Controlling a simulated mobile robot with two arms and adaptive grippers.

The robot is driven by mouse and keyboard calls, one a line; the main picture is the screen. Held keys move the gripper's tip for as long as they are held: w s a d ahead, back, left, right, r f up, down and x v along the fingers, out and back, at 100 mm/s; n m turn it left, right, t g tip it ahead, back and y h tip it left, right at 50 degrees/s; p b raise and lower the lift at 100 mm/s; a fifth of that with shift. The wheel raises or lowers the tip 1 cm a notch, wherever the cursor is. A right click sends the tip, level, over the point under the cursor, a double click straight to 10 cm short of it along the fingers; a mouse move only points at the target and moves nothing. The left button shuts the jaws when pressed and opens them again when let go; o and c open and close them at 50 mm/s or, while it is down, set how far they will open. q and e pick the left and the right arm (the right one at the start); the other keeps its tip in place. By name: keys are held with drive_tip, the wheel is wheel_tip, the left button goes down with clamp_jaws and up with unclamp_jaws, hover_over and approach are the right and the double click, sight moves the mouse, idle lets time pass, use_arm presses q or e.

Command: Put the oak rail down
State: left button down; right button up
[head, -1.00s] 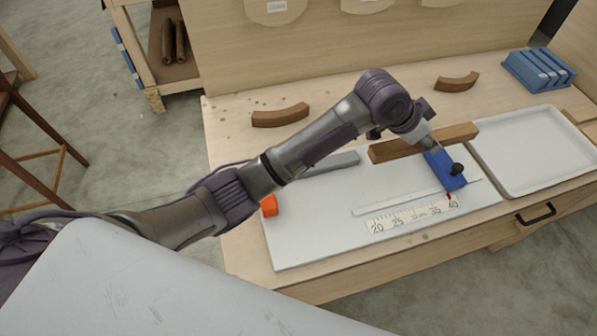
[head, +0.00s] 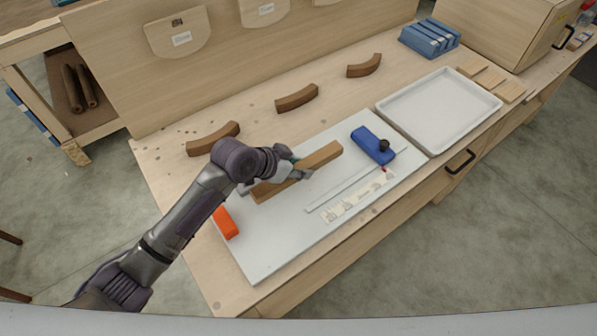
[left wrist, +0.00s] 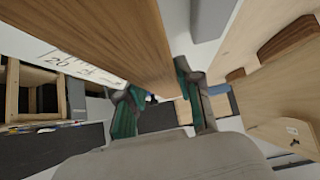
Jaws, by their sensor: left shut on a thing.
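The oak rail (head: 322,156) is a straight brown wooden bar over the left and middle part of the light grey board (head: 262,262). My left gripper (head: 298,172) is shut on the rail near its middle, and its wrist hides part of it. I cannot tell whether the rail touches the board. In the left wrist view the rail (left wrist: 110,35) fills the upper left, with its end between the two fingers of the left gripper (left wrist: 163,100). My right gripper is not in view.
An orange block (head: 225,222) sits at the board's left. A white tray (head: 440,108) is at right. Curved brown pieces (head: 297,98) lie behind.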

sight(264, 191)
use_arm(q)
wheel_tip(264, 191, down, 3)
drive_tip(key=shift+f+p, duration=0.15)
drive_tip(key=shift+p, duration=0.2)
drive_tip(key=shift+f, duration=0.1)
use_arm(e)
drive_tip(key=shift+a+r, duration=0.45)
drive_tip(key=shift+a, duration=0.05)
use_arm(q)
drive_tip(key=shift+f, duration=0.1)
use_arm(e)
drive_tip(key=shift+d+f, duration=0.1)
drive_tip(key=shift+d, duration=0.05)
use_arm(q)
drive_tip(key=c, duration=0.8)
unclamp_jaws()
drive_tip(key=shift+o, duration=0.2)
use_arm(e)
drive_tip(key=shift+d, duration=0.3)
use_arm(q)
drive_tip(key=shift+a+r, duration=0.15)
drive_tip(key=shift+r, duration=0.05)
drive_tip(key=b+v, duration=0.1)
drive_tip(key=v, duration=1)
drive_tip(key=shift+s+a+r+b, duration=0.2)
drive_tip(key=shift+s+b, duration=0.1)
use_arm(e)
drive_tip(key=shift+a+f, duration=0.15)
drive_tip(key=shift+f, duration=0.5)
